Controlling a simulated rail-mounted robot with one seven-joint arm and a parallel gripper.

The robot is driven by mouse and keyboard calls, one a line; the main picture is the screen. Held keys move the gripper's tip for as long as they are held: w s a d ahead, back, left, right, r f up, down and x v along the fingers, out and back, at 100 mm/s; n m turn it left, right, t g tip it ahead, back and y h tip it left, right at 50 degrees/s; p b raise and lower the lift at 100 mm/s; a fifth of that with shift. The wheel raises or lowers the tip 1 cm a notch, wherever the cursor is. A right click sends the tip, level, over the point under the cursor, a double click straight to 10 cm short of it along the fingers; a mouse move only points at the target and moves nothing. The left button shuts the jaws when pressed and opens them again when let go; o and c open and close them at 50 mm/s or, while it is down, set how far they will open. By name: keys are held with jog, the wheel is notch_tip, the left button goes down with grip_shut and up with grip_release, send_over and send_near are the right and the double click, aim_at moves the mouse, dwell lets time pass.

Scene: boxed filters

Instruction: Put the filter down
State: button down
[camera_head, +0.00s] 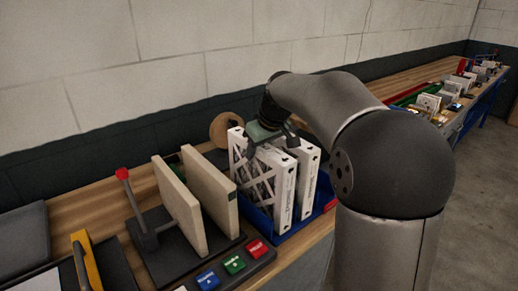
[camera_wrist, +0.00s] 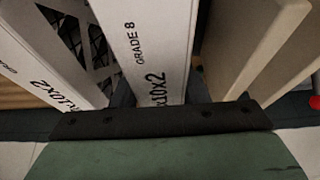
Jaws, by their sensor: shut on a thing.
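My gripper (camera_head: 268,132) is shut on the top edge of a white-framed filter (camera_head: 284,190) with a lattice face. The filter is upright, and its lower end is at the blue bin (camera_head: 262,222); I cannot tell whether it rests on the bin's floor. In the wrist view the held filter (camera_wrist: 150,45), marked "GRADE 8", stands between my fingers (camera_wrist: 158,92). A second upright filter (camera_head: 308,180) is just to its right in the bin, and it shows at the left of the wrist view (camera_wrist: 42,62).
Two upright beige panels (camera_head: 210,190) on a dark base stand close left of the bin. A red-tipped lever (camera_head: 137,205) and a button box with green (camera_head: 234,264), blue and red buttons are nearby. A tan roll (camera_head: 224,128) lies behind. More goods line the bench at far right.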

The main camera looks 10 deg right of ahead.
jog(key=shift+f, duration=0.25)
jog(key=c, duration=0.8)
grip_release()
jog(key=shift+r, duration=0.1)
jog(key=shift+c, duration=0.2)
jog(key=shift+r, duration=0.25)
jog(key=v, duration=1.2)
